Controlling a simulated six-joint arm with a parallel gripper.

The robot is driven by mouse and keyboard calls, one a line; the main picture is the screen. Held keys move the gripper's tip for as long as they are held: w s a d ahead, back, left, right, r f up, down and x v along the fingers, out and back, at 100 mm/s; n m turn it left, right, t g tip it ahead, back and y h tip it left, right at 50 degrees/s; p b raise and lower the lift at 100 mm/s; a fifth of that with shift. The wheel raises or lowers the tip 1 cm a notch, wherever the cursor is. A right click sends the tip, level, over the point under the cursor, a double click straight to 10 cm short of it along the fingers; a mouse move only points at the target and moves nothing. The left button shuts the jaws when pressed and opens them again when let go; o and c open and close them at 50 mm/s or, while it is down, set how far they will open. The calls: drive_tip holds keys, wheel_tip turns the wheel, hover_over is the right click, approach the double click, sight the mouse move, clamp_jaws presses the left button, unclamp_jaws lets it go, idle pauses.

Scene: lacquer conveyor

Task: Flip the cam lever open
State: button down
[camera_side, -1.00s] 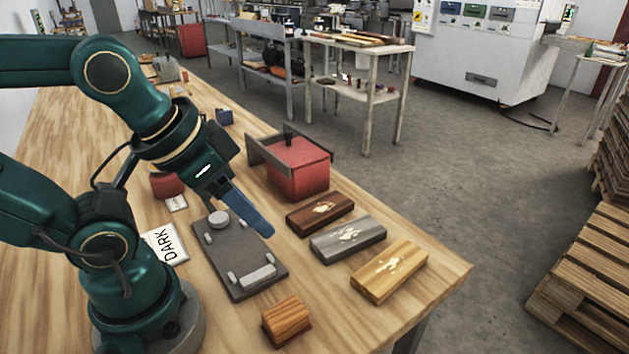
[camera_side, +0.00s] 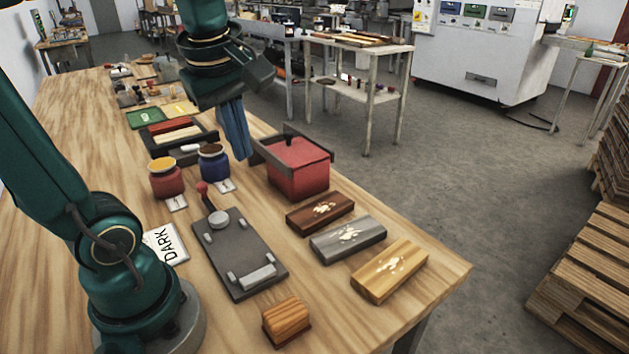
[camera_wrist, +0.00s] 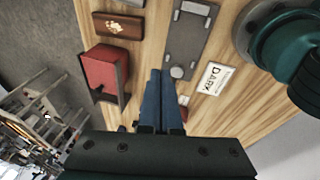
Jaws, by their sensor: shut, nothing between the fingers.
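The cam lever is a short arm with a red knob (camera_side: 202,187), joined to a round grey disc (camera_side: 219,219) at the far end of a dark grey plate (camera_side: 232,250). The lever points away from the plate, past its far edge. In the wrist view the plate (camera_wrist: 194,45) and disc (camera_wrist: 177,72) show, with the knob partly beside the fingers. My gripper (camera_side: 243,157) has blue fingers, shut and empty, pointing down. It hangs above the table beyond the plate, between the jars and the red box, apart from the lever.
A red box with a dark panel (camera_side: 298,170) stands right of my fingers. A red jar (camera_side: 166,183) and a blue jar (camera_side: 213,168) stand to the left. Several wooden blocks lie right of the plate, including a dark brown one (camera_side: 320,213). A "DARK" card (camera_side: 167,243) lies left of it.

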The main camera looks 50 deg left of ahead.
drive_tip(key=w+a+n+g, duration=0.1)
drive_tip(key=a+n+g, duration=0.2)
drive_tip(key=a+n, duration=0.5)
drive_tip(key=n+g+h, duration=0.1)
drive_tip(key=n+g, duration=0.1)
drive_tip(key=n, duration=0.5)
hover_over(211, 204)
wheel_tip(211, 204, down, 3)
drive_tip(key=s+a+f+n, duration=0.1)
drive_tip(key=s+a+f+n+g+h, duration=0.1)
drive_tip(key=s+a+f, duration=0.1)
drive_tip(key=shift+f, duration=0.3)
drive_tip(key=x, duration=1)
drive_tip(key=shift+d, duration=0.15)
drive_tip(key=shift+w, duration=2.05)
